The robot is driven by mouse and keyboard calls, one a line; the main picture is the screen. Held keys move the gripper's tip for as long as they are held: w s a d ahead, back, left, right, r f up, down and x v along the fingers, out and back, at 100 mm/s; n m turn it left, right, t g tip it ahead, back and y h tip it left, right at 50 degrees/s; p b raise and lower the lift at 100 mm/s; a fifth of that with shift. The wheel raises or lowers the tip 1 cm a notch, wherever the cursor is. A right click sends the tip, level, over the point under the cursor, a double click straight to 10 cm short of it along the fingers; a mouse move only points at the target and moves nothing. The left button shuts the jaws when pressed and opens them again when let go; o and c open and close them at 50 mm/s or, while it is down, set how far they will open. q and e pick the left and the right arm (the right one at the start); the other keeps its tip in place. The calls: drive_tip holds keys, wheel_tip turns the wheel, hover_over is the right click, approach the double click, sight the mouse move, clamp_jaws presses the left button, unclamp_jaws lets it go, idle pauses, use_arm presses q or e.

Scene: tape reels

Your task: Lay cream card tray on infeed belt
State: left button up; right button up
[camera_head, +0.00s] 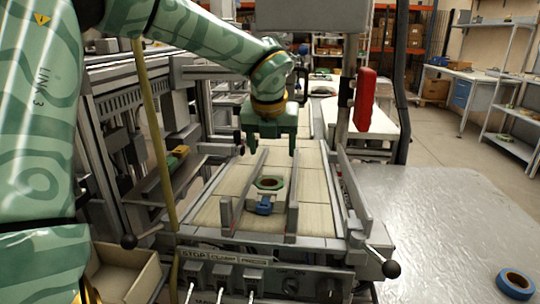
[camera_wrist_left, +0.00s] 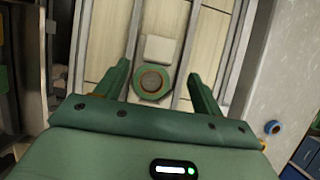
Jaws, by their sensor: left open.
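The infeed belt (camera_head: 312,190) is a pale, slatted surface running away between grey rails. A green tape reel (camera_head: 270,183) with a brown core lies on it between two inner rails, with a small blue item (camera_head: 264,206) just in front. My right gripper is out of view.
An open cream box (camera_head: 128,278) stands at the lower left. A grey table (camera_head: 440,225) at the right holds a blue reel (camera_head: 515,284). Grey inner rails (camera_head: 292,190) rise from the belt, and a red item (camera_head: 365,98) hangs on a post. The tabletop is mostly clear.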

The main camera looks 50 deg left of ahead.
use_arm(q)
drive_tip(key=p+v, duration=0.1)
drive_tip(key=v, duration=0.4)
drive_tip(key=shift+s+r, duration=0.1)
drive_tip(key=shift+r, duration=0.15)
